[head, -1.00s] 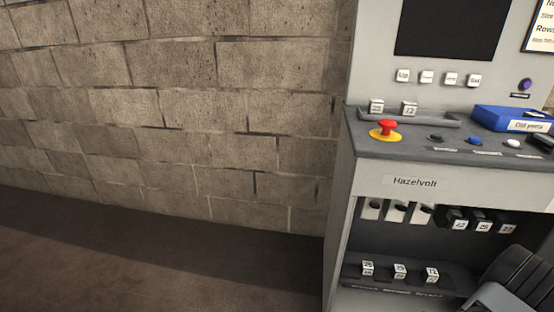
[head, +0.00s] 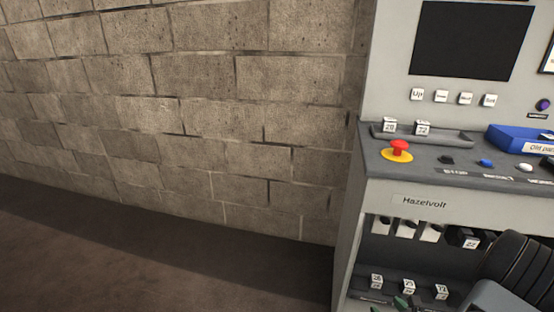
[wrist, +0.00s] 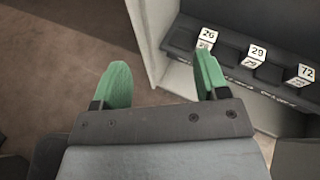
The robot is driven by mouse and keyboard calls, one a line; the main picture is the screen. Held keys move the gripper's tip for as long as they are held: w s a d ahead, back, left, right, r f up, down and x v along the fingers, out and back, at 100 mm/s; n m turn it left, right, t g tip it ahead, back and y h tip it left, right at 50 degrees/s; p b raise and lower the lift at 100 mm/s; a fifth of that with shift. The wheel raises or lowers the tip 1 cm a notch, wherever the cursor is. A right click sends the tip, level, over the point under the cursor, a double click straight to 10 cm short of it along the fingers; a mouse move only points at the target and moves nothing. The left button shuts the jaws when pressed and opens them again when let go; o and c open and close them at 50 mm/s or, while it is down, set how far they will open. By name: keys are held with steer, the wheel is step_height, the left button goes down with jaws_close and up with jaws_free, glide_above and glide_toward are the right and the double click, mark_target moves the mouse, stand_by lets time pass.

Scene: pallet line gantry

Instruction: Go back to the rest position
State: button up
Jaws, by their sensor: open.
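My gripper (wrist: 160,88) shows in the wrist view with its two green fingers spread wide and nothing between them. Floor and the console's pale side edge lie beyond the fingers. In the head view, a green fingertip (head: 402,302) shows at the bottom, in front of the console's lower shelf. My dark arm covers the lower right of the console there.
The grey console (head: 345,260) stands at the right. Its lower shelf holds white numbered cubes, one of them (wrist: 257,53) right of the gripper. A red stop button (head: 398,147) and a blue tray (head: 505,139) are on top. Open floor (head: 120,270) lies left, before a block wall.

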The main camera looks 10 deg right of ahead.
steer(key=w+a+r+n+g+y+p, duration=0.1)
steer(key=a+r+n+g+y+p, duration=0.4)
steer(key=a+r+n, duration=0.5)
steer(key=a+r+n+g+y+p, duration=0.4)
steer(key=a+r+n+p, duration=0.35)
steer(key=r, duration=0.55)
steer(key=s+a+r+n+g+h+p, duration=0.1)
steer(key=r+n+h+p, duration=0.4)
steer(key=r, duration=0.7)
steer(key=s+a+r+n+h+p, duration=0.2)
steer(key=r+n+h+p, duration=0.3)
steer(key=r+n+p, duration=0.3)
step_height(320, 180, up, 4)
steer(key=n, duration=0.3)
steer(key=shift+s+g+p, duration=0.15)
steer(key=shift+g+p, duration=0.2)
steer(key=shift+g, duration=0.05)
